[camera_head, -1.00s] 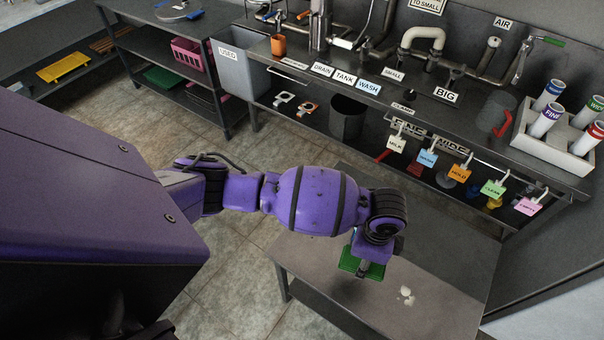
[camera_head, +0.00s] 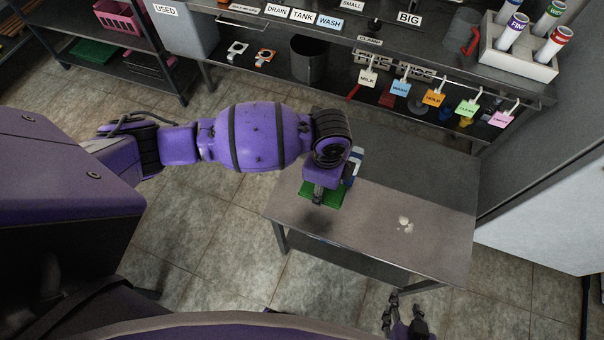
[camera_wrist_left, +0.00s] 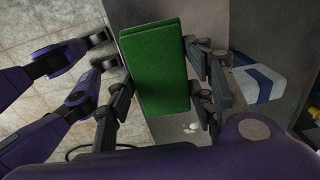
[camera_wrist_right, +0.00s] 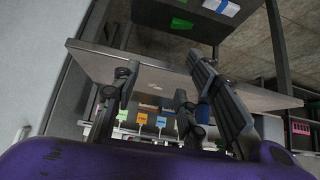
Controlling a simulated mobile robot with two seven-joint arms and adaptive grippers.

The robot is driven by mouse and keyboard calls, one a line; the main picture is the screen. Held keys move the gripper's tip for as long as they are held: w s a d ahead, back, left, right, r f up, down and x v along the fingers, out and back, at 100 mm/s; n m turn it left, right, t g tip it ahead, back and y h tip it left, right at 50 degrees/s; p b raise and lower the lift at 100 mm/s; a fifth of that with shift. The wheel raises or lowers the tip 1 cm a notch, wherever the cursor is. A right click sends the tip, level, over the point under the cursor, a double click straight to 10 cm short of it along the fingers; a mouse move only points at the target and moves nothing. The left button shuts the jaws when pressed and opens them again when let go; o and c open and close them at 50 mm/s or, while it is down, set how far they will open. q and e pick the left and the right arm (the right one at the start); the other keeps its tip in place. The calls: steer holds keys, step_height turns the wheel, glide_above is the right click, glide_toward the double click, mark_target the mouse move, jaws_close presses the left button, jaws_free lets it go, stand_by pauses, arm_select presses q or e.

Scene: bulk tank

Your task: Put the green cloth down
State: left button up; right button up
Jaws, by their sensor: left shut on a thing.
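The green cloth (camera_head: 322,195), a flat folded rectangle, is over the left part of the grey table. My left gripper (camera_wrist_left: 150,75) is shut on the green cloth (camera_wrist_left: 158,68), with fingers along both sides of it in the left wrist view. A dark shadow lies on the table by the cloth; I cannot tell whether the cloth touches the top. My right gripper (camera_head: 404,308) is at the bottom of the head view, in front of the table. Its fingers stand apart with nothing between them in the right wrist view (camera_wrist_right: 155,95).
The grey table (camera_head: 380,245) has white crumbs (camera_head: 405,224) right of the cloth. A white and blue item (camera_head: 354,165) is just behind my left gripper. Behind stands a counter with hanging coloured tags (camera_head: 434,98) and a holder of tubes (camera_head: 520,62).

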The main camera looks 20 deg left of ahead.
arm_select(q)
steer(key=w+a+f, duration=0.2)
steer(key=w+a, duration=0.1)
steer(key=shift+w+a+f, duration=0.1)
steer(key=shift+a, duration=0.1)
steer(key=w+a+f, duration=0.2)
steer(key=f, duration=0.1)
steer(key=w+a+f+b, duration=0.1)
steer(key=f, duration=0.1)
steer(key=shift+w+a+f, duration=0.1)
steer(key=shift+w+a, duration=0.1)
steer(key=shift+w+a+f, duration=0.25)
steer(key=shift+f, duration=0.1)
steer(key=shift+w+a+f+b, duration=0.15)
steer(key=shift+f+b, duration=0.2)
steer(key=shift+f, duration=1.35)
